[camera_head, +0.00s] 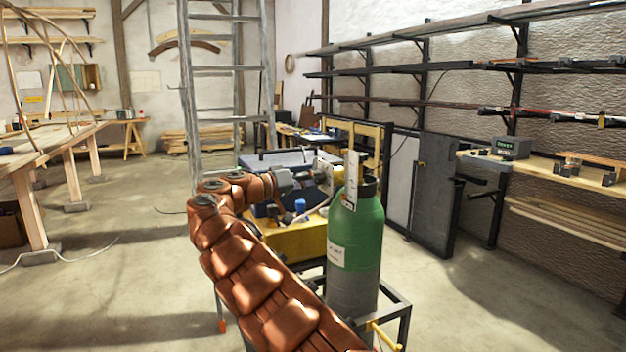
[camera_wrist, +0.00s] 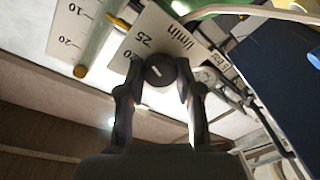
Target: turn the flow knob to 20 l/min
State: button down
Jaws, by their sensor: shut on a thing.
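The flow knob (camera_wrist: 160,71) is a small dark round knob with a pale mark on its face, in the middle of the wrist view. My gripper (camera_wrist: 158,85) has one finger on each side of it and is shut on it. Behind the knob is a white dial plate (camera_wrist: 172,38) that reads "25" and "l/min"; another number beside the left finger is partly covered. The knob's exact setting cannot be read. In the head view my gripper (camera_head: 322,178) is beside the top of the green gas cylinder (camera_head: 358,232), and the knob cannot be made out there.
In the head view, a metal frame (camera_head: 401,318) surrounds the cylinder's base. A ladder (camera_head: 185,85) stands behind my arm. The floor at right is clear.

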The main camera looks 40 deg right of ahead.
jog(key=shift+r, duration=0.1)
jog(key=shift+w+n+y+p, duration=0.1)
jog(key=shift+n+y+p, duration=0.4)
jog(key=shift+n+p, duration=4.25)
jog(key=shift+m+p, duration=0.55)
jog(key=c, duration=0.8)
grip_release()
jog(key=shift+o, duration=0.2)
